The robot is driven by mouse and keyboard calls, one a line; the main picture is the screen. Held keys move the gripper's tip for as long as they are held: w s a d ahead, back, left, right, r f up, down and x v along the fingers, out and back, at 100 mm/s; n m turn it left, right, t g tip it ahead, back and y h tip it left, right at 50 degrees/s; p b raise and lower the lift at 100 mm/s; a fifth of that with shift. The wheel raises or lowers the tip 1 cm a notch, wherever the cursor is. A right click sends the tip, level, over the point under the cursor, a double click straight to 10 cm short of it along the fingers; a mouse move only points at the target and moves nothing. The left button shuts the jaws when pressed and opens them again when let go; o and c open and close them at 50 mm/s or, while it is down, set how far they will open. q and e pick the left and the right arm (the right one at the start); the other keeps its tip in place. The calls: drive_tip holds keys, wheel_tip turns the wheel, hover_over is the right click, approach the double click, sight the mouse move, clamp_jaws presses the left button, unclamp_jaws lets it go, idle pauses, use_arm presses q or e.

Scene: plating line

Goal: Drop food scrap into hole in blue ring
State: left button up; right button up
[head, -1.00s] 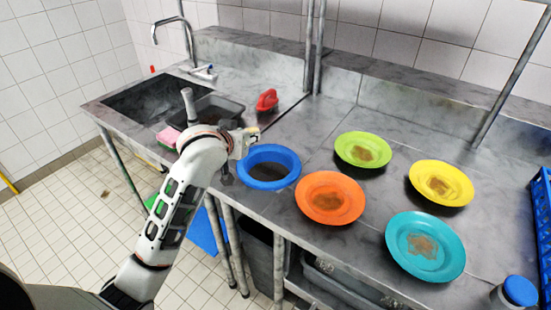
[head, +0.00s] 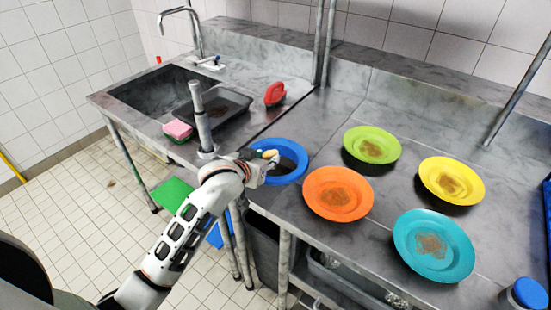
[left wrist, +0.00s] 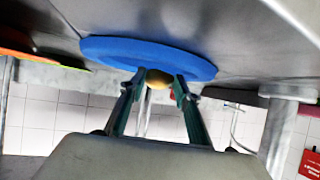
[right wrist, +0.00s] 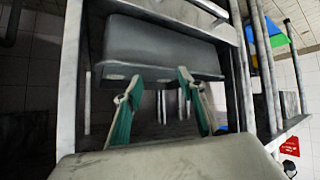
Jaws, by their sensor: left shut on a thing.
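The blue ring (head: 302,160) is set in the steel counter around a dark hole, left of the plates. My left gripper (head: 268,160) is over the left part of the ring. It is shut on a small yellowish-tan food scrap (head: 270,154). In the left wrist view the scrap (left wrist: 158,79) sits between the fingertips, in front of the blue ring (left wrist: 150,48). The exact gap between scrap and ring is unclear. My right gripper (right wrist: 158,84) is open and empty. It faces a dark grey bin (right wrist: 160,45) below the counter and is out of the head view.
Orange (head: 338,208), green (head: 352,145), yellow (head: 470,170) and teal (head: 465,235) plates with brown residue lie to the right. A red object (head: 275,94), a pink sponge (head: 178,129) and a vertical post (head: 200,115) stand near the sink (head: 125,98). The counter behind the ring is clear.

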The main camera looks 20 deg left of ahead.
use_arm(q)
drive_tip(key=shift+f, duration=0.1)
drive_tip(key=o, duration=0.9)
drive_tip(key=shift+c, duration=0.2)
drive_tip(key=v, duration=1.2)
drive_tip(key=shift+a, duration=0.1)
